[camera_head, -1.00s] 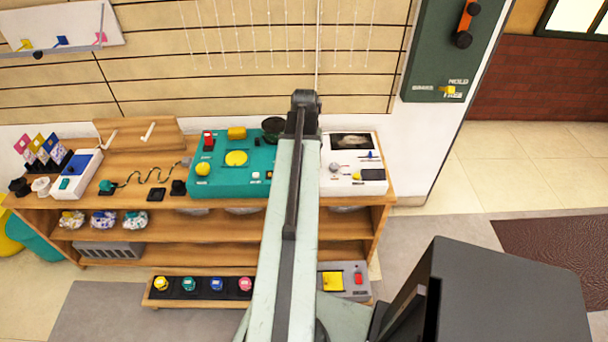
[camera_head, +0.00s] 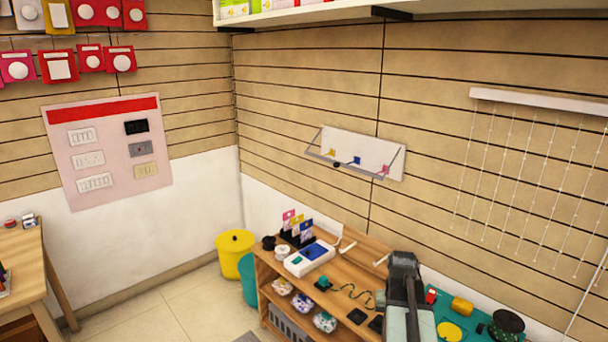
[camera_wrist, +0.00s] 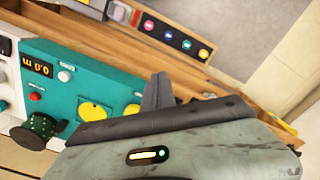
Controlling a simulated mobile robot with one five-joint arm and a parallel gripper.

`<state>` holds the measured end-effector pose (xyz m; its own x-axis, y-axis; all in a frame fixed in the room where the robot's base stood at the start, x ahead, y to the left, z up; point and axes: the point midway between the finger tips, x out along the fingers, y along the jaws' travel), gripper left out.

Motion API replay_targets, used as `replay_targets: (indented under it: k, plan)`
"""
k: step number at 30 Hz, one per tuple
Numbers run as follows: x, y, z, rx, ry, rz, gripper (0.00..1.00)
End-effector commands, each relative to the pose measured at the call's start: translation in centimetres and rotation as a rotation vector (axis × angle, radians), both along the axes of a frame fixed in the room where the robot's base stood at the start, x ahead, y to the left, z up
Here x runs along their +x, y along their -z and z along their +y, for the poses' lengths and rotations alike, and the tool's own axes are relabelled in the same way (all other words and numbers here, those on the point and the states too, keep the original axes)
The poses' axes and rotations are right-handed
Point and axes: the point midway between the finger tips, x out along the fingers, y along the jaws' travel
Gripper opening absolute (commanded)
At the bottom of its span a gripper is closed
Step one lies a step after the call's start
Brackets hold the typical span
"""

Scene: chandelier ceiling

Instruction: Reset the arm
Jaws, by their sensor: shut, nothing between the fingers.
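My arm (camera_head: 405,300) shows at the lower right of the head view, in front of the wooden shelf unit, its dark upper end at shelf-top height. In the wrist view my gripper (camera_wrist: 158,92) shows as dark grey fingers standing together above the pale green arm housing. It is shut and holds nothing. Behind it is the teal panel (camera_wrist: 60,100) with yellow parts; the fingers appear apart from it.
The wooden shelf unit (camera_head: 262,290) carries a white device (camera_head: 310,258) and small parts. A yellow bin (camera_head: 235,255) stands left of it. A wooden table (camera_head: 25,262) is at far left. Clear floor (camera_head: 160,315) lies between them. A shelf (camera_head: 420,8) hangs above.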

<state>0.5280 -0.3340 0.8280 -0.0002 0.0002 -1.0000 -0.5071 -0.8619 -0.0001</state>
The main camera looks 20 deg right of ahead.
Motion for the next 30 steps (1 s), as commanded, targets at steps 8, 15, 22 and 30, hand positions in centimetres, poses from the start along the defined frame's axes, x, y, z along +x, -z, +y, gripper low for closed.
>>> replay_targets:
  k: [8, 15, 22, 30]
  plan:
    - [6.6, -2.8, 23.3, 0.000, -0.407, 0.000, 0.00]
    - [4.9, -3.6, 34.1, -0.001, -0.573, 0.000, 0.00]
    - [4.6, -3.4, 33.6, 0.000, -0.534, 0.000, 0.00]
    - [4.6, -3.4, 33.5, 0.000, -0.534, 0.000, 0.00]
